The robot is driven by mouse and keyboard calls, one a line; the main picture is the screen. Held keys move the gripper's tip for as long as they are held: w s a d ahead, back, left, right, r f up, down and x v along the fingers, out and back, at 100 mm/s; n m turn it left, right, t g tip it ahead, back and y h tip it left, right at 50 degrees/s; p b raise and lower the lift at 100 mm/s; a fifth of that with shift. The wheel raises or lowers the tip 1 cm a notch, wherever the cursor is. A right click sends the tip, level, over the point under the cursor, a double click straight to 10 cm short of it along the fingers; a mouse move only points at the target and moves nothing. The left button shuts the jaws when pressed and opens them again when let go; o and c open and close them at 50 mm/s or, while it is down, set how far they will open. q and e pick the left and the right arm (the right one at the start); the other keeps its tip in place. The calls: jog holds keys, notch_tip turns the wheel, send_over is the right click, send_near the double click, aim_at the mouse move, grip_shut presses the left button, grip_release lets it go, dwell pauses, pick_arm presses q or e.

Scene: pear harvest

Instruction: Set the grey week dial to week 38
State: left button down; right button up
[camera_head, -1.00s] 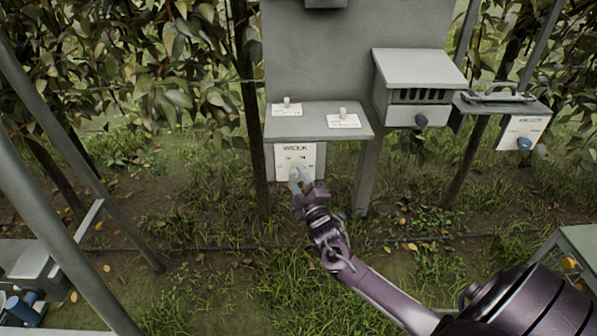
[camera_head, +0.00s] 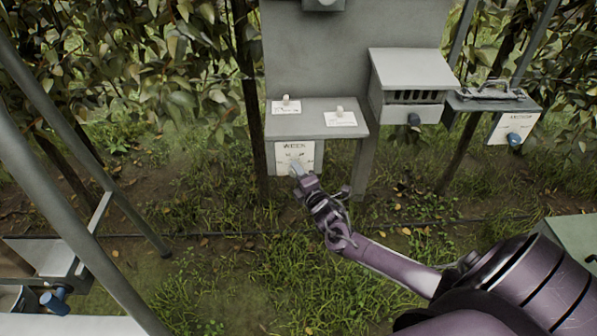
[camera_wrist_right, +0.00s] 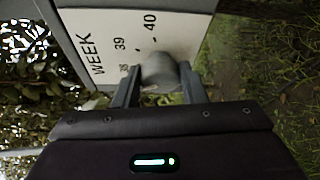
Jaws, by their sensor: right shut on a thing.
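The week dial is a grey knob on a white plate marked WEEK (camera_head: 294,147), on the front of a grey shelf unit. My right gripper (camera_head: 297,171) is at the dial, its fingers reaching it from below right. In the right wrist view the rounded grey dial (camera_wrist_right: 158,70) sits between the two fingers of my right gripper (camera_wrist_right: 160,92), which is shut on it. The plate there shows 39 and 40, and a smaller, blurred number beside the dial. The dial's pointer is hidden, so its setting cannot be read. My left gripper is not in view.
Above the dial is a grey shelf (camera_head: 318,117) with two small knobs on white cards. To its right are a hooded box (camera_head: 410,70) with a dark knob and a plate with a blue knob (camera_head: 514,138). A slanted grey post (camera_head: 75,150) stands at left.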

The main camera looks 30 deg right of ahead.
dwell(0.4)
jog(key=o, duration=1)
jog(key=s+a, duration=0.1)
jog(key=s, duration=0.6)
jog(key=shift+s+a+r, duration=0.15)
jog(key=shift+s+r, duration=0.1)
jog(key=shift+s, duration=0.1)
